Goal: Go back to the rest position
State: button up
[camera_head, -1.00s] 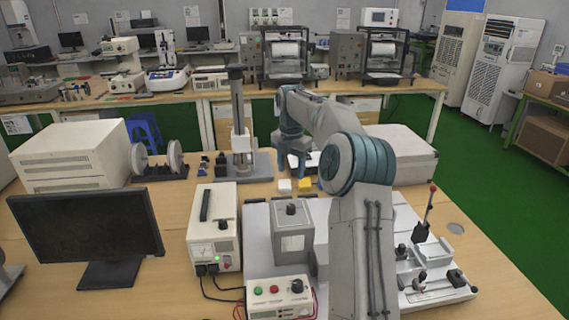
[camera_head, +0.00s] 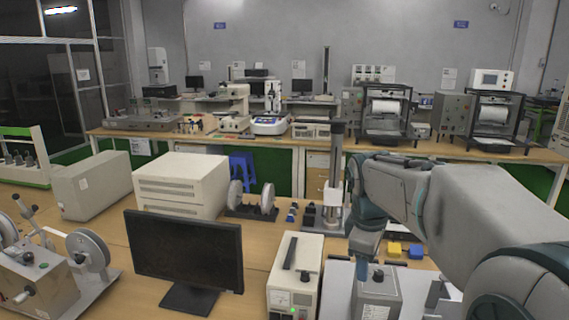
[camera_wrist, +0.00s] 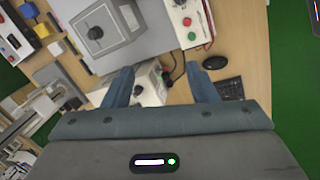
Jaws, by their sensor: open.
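My arm reaches in from the right side of the head view. My gripper (camera_head: 362,278) points down at its end, close to the grey box with a dark knob (camera_head: 378,295); I cannot tell from this view if they touch. In the wrist view my gripper (camera_wrist: 163,75) has its two blue fingers spread apart with nothing held between them. The grey knob box (camera_wrist: 100,38) lies beyond the left finger there, and a control box with red and green buttons (camera_wrist: 190,22) lies beyond the gap.
A black monitor (camera_head: 185,250) and a white power unit (camera_head: 295,272) stand left of my gripper. A mouse (camera_wrist: 214,62) lies on the table.

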jog(key=s+a+f+m+t, duration=0.1)
jog(key=s+f+m, duration=0.2)
jog(key=s+m, duration=0.3)
jog(key=s+a+f+m+y, duration=0.1)
jog(key=s+f+m, duration=0.2)
jog(key=s, duration=0.9)
jog(key=m, duration=0.2)
jog(key=shift+s+f+m+t, duration=0.15)
jog(key=shift+m+t, duration=0.25)
